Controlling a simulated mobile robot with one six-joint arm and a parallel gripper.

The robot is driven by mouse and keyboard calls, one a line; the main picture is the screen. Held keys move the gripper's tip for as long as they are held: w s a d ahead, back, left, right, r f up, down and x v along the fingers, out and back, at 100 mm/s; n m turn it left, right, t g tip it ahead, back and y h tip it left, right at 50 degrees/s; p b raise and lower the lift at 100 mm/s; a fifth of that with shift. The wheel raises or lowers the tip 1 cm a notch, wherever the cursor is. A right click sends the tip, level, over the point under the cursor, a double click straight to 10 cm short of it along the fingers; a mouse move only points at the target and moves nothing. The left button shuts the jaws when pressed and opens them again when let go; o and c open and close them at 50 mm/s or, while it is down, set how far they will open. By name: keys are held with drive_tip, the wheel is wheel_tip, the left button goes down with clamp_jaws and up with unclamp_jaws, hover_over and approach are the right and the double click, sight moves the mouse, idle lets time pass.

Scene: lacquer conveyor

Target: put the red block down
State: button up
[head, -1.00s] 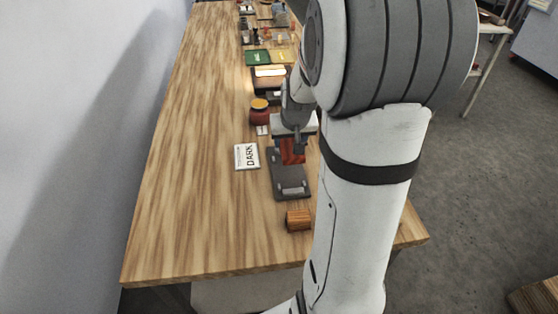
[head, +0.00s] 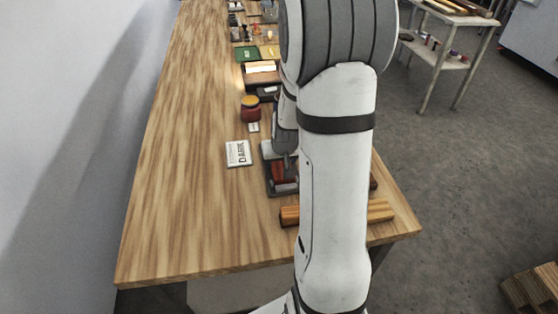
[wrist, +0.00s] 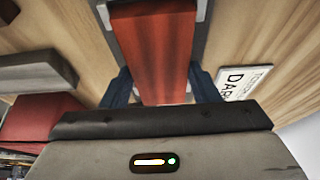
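The red block (wrist: 155,45) is between the blue fingers of my gripper (wrist: 160,88) in the wrist view. The fingers meet its two sides, so the gripper looks shut on it. In the head view the block (head: 278,172) is over a dark grey tray (head: 267,152), partly covered by my arm. The tray's edges (wrist: 205,15) show on both sides of the block in the wrist view. I cannot tell whether the block touches the tray.
A white card reading "DARK" (head: 238,153) lies left of the tray. A red jar with a yellow top (head: 250,108) stands behind. A wooden block (head: 290,215) lies nearer, partly behind my arm. The table's left side (head: 180,170) is clear.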

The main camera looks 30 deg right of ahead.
drive_tip(key=o, duration=0.4)
drive_tip(key=shift+o, duration=0.2)
drive_tip(key=shift+r, duration=0.1)
drive_tip(key=v, duration=1.1)
drive_tip(key=s+a+r+n+g, duration=0.1)
drive_tip(key=s+a+r, duration=0.2)
drive_tip(key=s+a, duration=0.3)
drive_tip(key=s+a+r+n+y, duration=0.1)
drive_tip(key=s+a+r+n, duration=0.1)
drive_tip(key=s+a, duration=0.5)
drive_tip(key=shift+s+a+r+g, duration=0.25)
drive_tip(key=shift+s+r+g, duration=0.25)
drive_tip(key=shift+s, duration=0.55)
drive_tip(key=shift+r, duration=0.1)
drive_tip(key=shift+c, duration=0.4)
